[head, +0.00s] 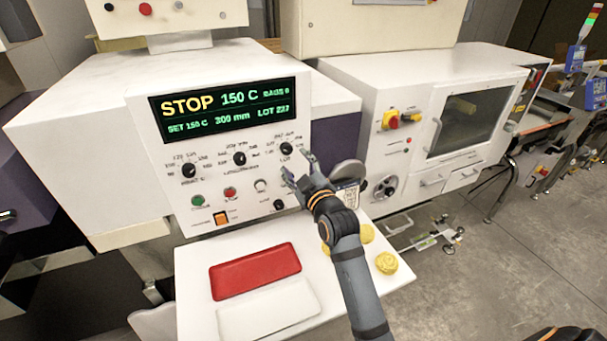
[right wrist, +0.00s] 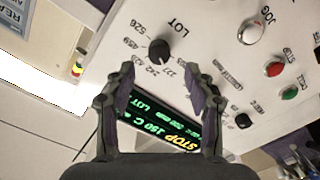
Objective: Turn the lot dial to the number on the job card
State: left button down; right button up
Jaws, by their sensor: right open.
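The lot dial (head: 286,149) is a small black knob at the right end of the dial row on the white machine panel. In the right wrist view the lot dial (right wrist: 158,51) has "LOT" and several numbers printed around it; its exact pointer setting is hard to read. The display (head: 230,108) reads STOP, 150 C, 300 mm, LOT 227. My right gripper (head: 295,163) is open and empty, just in front of the dial, its fingertips (right wrist: 158,67) spread either side below it. My left gripper is out of view.
Two other dials (head: 239,158) (head: 189,170) sit left of the lot dial. Green (head: 198,201) and red (head: 230,194) buttons and an orange switch (head: 221,218) lie below.

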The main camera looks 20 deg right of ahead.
jog(key=s, duration=0.6)
jog(key=shift+s, duration=0.25)
jog(key=shift+d, duration=0.1)
